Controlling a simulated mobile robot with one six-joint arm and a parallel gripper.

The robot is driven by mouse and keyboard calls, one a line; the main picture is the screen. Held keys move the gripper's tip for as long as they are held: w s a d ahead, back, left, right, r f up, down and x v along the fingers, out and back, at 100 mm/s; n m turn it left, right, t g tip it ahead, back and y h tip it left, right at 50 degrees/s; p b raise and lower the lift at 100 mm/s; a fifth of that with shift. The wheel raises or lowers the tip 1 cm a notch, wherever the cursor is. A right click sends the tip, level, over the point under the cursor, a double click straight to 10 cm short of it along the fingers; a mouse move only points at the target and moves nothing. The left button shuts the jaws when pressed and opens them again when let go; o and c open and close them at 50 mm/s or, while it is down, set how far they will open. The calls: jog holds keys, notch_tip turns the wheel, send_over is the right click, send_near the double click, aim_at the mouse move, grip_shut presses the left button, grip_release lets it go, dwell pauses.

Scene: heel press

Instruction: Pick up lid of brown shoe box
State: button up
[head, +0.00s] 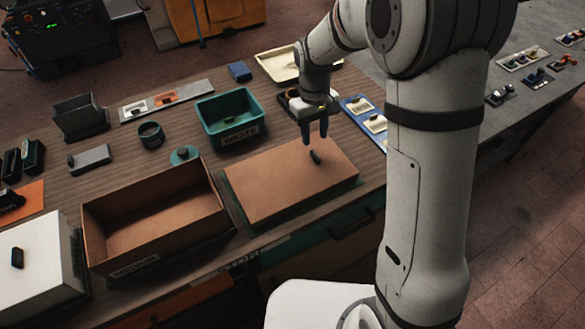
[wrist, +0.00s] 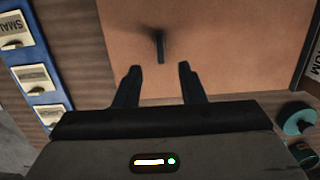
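The flat brown lid (head: 275,185) lies on the table to the right of the open, empty brown box (head: 150,210). A small dark handle (head: 315,157) stands up from the lid; in the wrist view the handle (wrist: 160,47) is just beyond the fingertips and between their lines. My gripper (head: 314,140) points down above the lid near the handle. In the wrist view my gripper (wrist: 158,68) is open, with nothing between its fingers.
A green waste bin (head: 230,112) stands behind the lid. A blue tray of labelled cards (head: 362,112) is at its right, and a teal round piece (head: 184,155) at its upper left. A white box (head: 38,255) with a dark handle is at the left.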

aim_at(315, 154)
jog(key=f, duration=0.2)
jog(key=f+p, duration=0.1)
jog(key=f, duration=0.1)
jog(key=s+f+p, duration=0.1)
jog(key=f, duration=0.1)
jog(key=shift+d+f, duration=0.3)
grip_shut()
jog(key=shift+r, duration=0.1)
